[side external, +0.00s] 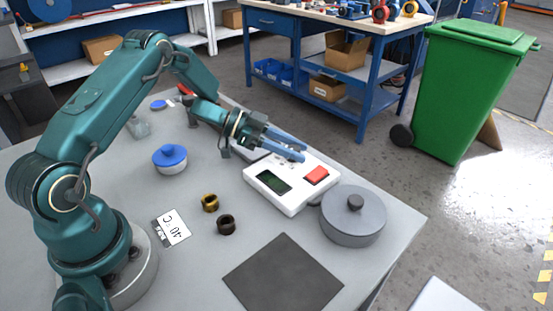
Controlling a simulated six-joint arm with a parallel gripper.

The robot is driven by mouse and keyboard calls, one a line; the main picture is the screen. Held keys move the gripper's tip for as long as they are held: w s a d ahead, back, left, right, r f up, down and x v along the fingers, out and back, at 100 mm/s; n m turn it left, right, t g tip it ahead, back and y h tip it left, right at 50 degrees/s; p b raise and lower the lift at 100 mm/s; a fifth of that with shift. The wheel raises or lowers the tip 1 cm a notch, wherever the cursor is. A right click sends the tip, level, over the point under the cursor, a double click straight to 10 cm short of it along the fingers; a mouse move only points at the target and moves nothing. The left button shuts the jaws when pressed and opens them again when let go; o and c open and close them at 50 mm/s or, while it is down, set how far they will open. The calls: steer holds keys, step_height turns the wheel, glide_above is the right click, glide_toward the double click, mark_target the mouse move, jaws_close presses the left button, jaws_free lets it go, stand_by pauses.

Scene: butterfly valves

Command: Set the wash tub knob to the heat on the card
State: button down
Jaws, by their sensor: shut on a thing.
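A white card (172,228) with a dark strip lies on the table near my base. It reads 40 °C, upside down in this view. A white box (291,204) has a dark green display (273,182) and a red button (316,175). A grey round lidded tub (353,220) with a dark top knob (355,202) stands to its right. My gripper (303,151) is low beside the far edge of the white box, away from the tub's top knob. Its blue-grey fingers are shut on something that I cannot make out. A pale grey object (245,151) is partly hidden under it.
A blue-lidded jar (170,158) stands to the left of my gripper. A brass ring (210,203) and a dark ring (226,225) lie mid-table. A dark square mat (283,275) lies at the front. The table (399,223) ends right of the tub.

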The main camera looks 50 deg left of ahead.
mark_target(292, 148)
steer(key=c, duration=0.5)
jaws_free()
steer(key=shift+v, duration=2.55)
